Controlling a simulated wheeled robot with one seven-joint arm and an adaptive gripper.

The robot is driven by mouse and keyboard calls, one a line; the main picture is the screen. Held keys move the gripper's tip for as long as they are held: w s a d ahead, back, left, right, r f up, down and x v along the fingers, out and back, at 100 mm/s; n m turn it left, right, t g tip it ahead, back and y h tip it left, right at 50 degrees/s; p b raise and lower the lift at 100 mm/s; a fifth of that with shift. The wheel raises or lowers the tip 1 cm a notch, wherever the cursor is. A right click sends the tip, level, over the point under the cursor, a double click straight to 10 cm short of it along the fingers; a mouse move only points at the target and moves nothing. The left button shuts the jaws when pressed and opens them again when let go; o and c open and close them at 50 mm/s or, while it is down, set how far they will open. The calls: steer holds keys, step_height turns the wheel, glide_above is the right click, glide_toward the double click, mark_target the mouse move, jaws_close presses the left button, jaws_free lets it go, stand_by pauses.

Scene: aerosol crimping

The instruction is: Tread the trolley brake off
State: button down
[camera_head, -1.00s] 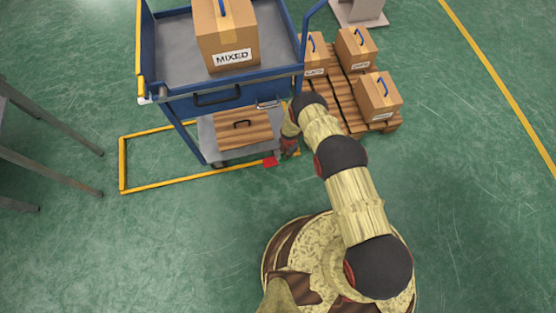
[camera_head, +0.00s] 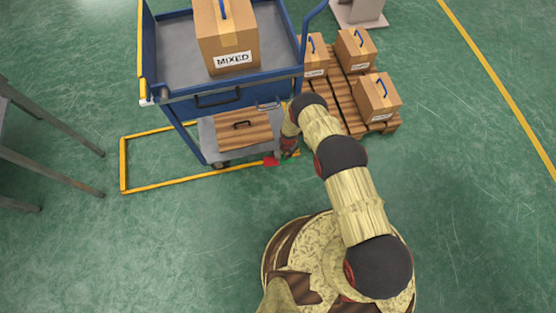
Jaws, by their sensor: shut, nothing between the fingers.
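The blue trolley (camera_head: 221,98) stands at the upper left, with a grey upper tray and a low shelf. A small red pedal (camera_head: 271,161) shows at the floor by the trolley's near right corner. My gripper (camera_head: 287,153) points down just right of the red pedal, low beside the lower shelf. Its fingers look closed together and hold nothing. The fingertips are small and partly hidden by my arm, so I cannot tell whether they touch the pedal.
A box marked MIXED (camera_head: 227,37) sits in the upper tray, and a brown slatted case (camera_head: 243,131) lies on the low shelf. A yellow floor frame (camera_head: 123,165) surrounds the trolley's foot. A pallet (camera_head: 350,118) with cartons stands right. Metal legs (camera_head: 50,168) are at left; near floor is clear.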

step_height(320, 180, up, 6)
steer(key=p, duration=0.3)
stand_by(0.4)
stand_by(0.5)
